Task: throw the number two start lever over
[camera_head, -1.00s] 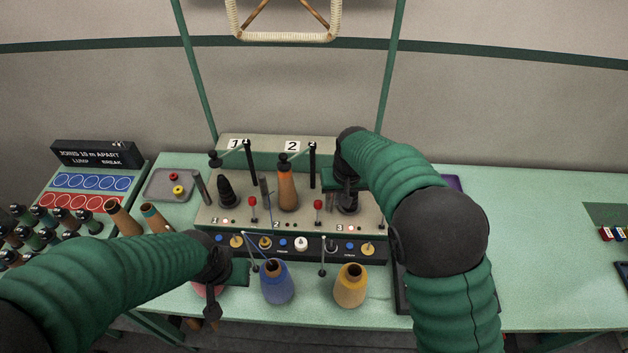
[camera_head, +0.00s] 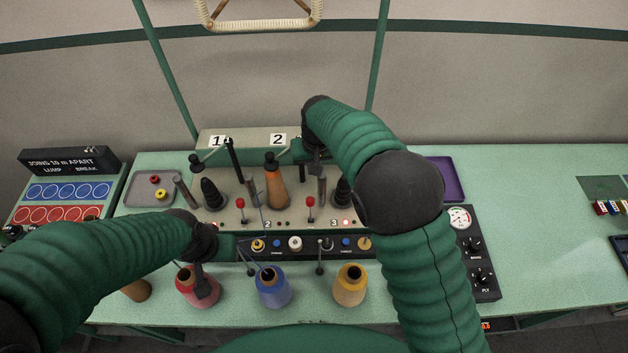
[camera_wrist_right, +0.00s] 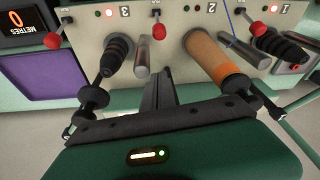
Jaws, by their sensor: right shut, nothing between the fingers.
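The number two start lever is a short stem with a red ball (camera_head: 310,202), on the machine face between the position 2 and 3 labels. It stands upright, ball on top. It also shows in the right wrist view (camera_wrist_right: 158,30), just beyond my fingertips. My right gripper (camera_head: 316,168) is above and behind the lever, partly hidden by my arm. Its fingers (camera_wrist_right: 158,78) are together and empty, apart from the lever. My left gripper (camera_head: 203,288) hangs over the red yarn cone (camera_head: 185,289); its fingers are too dark to read.
The orange cone (camera_head: 277,188) stands left of the lever, with a metal cylinder (camera_head: 321,190) close on its right. Another red-balled lever (camera_head: 241,203) is farther left. Blue (camera_head: 273,290) and yellow (camera_head: 350,288) cones stand in front. The table's right side has free room.

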